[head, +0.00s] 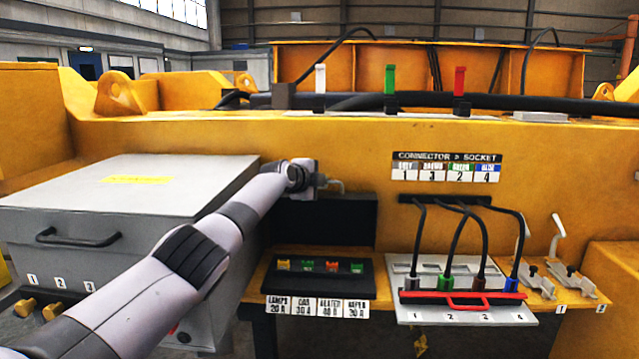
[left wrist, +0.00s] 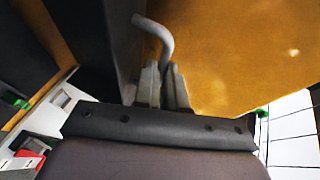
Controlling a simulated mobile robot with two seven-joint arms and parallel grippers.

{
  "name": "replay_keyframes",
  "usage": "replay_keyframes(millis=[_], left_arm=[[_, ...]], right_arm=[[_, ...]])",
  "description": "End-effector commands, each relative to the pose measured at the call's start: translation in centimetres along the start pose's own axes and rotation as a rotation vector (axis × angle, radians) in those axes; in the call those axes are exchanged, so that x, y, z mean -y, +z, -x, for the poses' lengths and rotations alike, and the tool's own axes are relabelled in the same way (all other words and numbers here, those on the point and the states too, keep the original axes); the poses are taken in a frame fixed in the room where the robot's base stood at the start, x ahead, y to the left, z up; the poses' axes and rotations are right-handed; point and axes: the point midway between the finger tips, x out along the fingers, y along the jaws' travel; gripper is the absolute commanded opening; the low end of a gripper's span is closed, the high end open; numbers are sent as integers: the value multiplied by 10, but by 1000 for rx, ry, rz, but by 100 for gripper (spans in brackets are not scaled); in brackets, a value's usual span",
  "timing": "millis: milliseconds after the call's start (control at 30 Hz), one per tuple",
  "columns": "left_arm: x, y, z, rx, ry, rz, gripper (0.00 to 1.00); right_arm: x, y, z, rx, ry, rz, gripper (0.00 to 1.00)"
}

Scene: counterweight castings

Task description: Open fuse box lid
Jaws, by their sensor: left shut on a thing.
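The fuse box (head: 368,282) is a black tray on a yellow shelf, with several coloured fuses in a row and white labels below. Its black lid (head: 335,222) stands upright behind the fuses, so the box is open. My left gripper (head: 320,184) is at the lid's top edge, shut on a grey bent handle (head: 336,185). In the left wrist view the fingers (left wrist: 163,88) close around the lower part of the handle (left wrist: 158,32). A dark panel, seemingly the lid (left wrist: 115,45), lies just left of them. My right gripper is in neither view.
A grey box (head: 130,185) with a black handle stands at left, partly behind my left arm. Right of the fuse box is a connector panel (head: 405,270) with several cables and a red bar (head: 460,298). Two latches (head: 555,275) sit farther right. A yellow beam wall (head: 350,145) rises behind.

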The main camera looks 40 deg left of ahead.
Motion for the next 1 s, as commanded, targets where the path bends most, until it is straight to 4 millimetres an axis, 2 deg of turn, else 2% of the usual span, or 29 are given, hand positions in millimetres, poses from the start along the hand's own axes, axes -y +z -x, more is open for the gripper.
replay_keyframes(millis=[33, 333, 367, 400, 433, 867, 1000], left_arm=[[13, -3, 3, -6, -29, 5, 0], [13, -3, 3, -6, -29, 5, 0], [13, -3, 3, -6, -28, 5, 20], [13, -3, 3, -6, -28, 5, 33], [12, -3, 3, -6, -27, 4, 35], [7, -2, 1, -3, -15, 1, 35], [11, -4, 3, -3, -14, 0, 35]], right_arm=[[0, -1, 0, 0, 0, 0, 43], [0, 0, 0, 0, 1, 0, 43], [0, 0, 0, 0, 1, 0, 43], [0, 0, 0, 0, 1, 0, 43], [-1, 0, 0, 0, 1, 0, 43], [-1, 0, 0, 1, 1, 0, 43], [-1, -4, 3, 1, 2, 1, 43]])
